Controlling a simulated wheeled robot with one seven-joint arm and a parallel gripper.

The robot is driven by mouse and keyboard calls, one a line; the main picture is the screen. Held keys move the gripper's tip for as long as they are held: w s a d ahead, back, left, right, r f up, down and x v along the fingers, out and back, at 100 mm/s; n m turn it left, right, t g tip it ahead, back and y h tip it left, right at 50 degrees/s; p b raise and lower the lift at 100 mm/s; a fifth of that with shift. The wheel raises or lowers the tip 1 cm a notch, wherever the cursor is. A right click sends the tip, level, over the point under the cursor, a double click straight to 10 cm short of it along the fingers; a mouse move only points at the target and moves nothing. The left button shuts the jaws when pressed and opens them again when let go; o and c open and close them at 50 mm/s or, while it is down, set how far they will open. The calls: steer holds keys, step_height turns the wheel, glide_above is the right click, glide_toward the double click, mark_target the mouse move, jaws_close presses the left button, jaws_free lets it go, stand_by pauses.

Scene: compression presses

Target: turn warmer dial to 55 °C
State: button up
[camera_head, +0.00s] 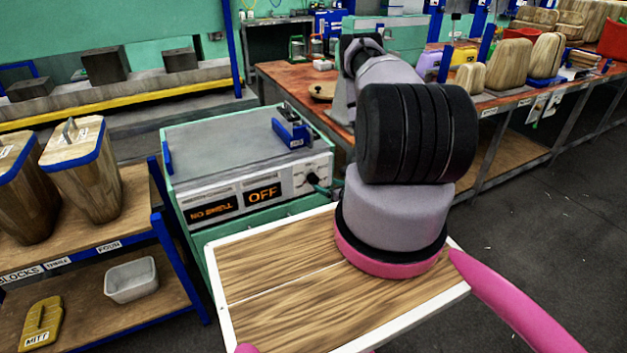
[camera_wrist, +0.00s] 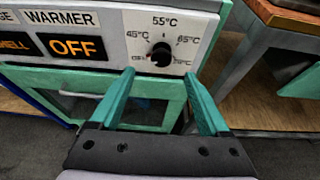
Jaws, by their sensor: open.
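The warmer (camera_head: 245,185) is a grey-topped green box with a white front panel, and its display reads OFF in both views. In the wrist view its round black dial (camera_wrist: 161,54) sits among marks for OFF, 45, 55, 65 and a last one at lower right that looks like 75 °C. The dial's red mark appears to point lower left, toward OFF. My gripper (camera_wrist: 158,75) is open and empty, its green fingers pointing at the panel just below the dial, spread to either side. In the head view my arm hides most of the gripper; a green fingertip shows by the panel's right end.
A second display (camera_head: 212,209) reads NO SMELL. A blue bracket (camera_head: 291,130) stands on the warmer's top. A shelf with wooden blocks (camera_head: 82,168) and a grey bin (camera_head: 131,280) is at left. A bench (camera_head: 300,85) stands behind. The floor at right is clear.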

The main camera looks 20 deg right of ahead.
mark_target(315, 180)
steer(key=x, duration=1)
steer(key=shift+w+d+f, duration=0.15)
steer(key=shift+d+f, duration=0.05)
steer(key=shift+f, duration=0.3)
jaws_close()
